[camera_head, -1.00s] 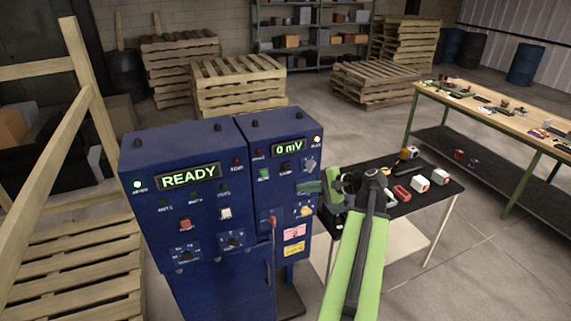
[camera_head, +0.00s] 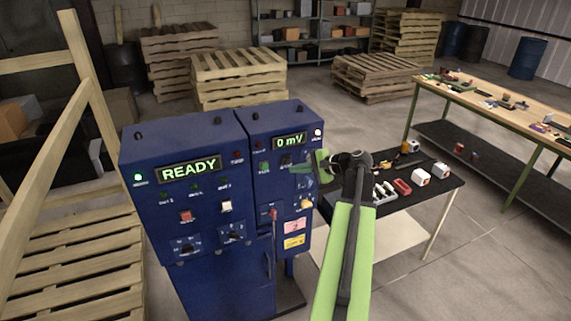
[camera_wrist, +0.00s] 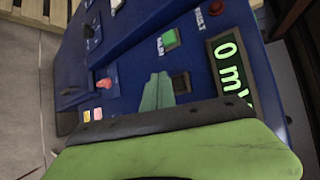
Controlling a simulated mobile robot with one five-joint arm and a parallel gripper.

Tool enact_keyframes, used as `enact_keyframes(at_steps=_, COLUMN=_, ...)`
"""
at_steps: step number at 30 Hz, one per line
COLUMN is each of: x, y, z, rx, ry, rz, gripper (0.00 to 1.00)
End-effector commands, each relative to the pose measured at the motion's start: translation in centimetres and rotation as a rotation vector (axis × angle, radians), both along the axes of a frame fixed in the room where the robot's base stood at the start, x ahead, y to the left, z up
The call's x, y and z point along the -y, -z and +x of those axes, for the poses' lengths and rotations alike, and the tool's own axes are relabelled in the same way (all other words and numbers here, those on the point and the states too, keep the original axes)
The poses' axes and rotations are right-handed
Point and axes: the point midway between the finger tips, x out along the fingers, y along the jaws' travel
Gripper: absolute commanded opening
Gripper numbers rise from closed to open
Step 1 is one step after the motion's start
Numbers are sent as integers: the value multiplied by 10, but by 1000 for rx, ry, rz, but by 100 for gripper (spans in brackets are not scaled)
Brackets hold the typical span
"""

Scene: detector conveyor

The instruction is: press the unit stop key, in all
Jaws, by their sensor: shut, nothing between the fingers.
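The blue cabinet (camera_head: 200,275) carries two panels. The left display (camera_head: 188,169) reads READY and the right display (camera_head: 289,141) reads 0 mV. The right panel has a green key (camera_head: 264,167), also in the wrist view (camera_wrist: 170,38), and a dark square key (camera_wrist: 181,83) beside it. The left panel has a red key (camera_head: 185,216) and a white key (camera_head: 226,206). I cannot read which key is the unit stop. My gripper (camera_head: 301,168) is shut and empty, in front of the right panel. In the wrist view its green fingertips (camera_wrist: 157,90) overlap the dark key's edge; contact is unclear.
A black table (camera_head: 440,190) with small parts stands right of the cabinet. A wooden frame (camera_head: 85,95) and pallets (camera_head: 75,260) are at the left.

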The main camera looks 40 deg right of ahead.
Motion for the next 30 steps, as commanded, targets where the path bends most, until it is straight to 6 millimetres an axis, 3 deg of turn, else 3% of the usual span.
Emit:
enact_keyframes(at_steps=6, x=6, y=0, z=16, rx=0, ry=0, rz=1, gripper=0)
enact_keyframes(at_steps=30, x=7, y=0, z=15, rx=0, ry=1, rz=0, gripper=0)
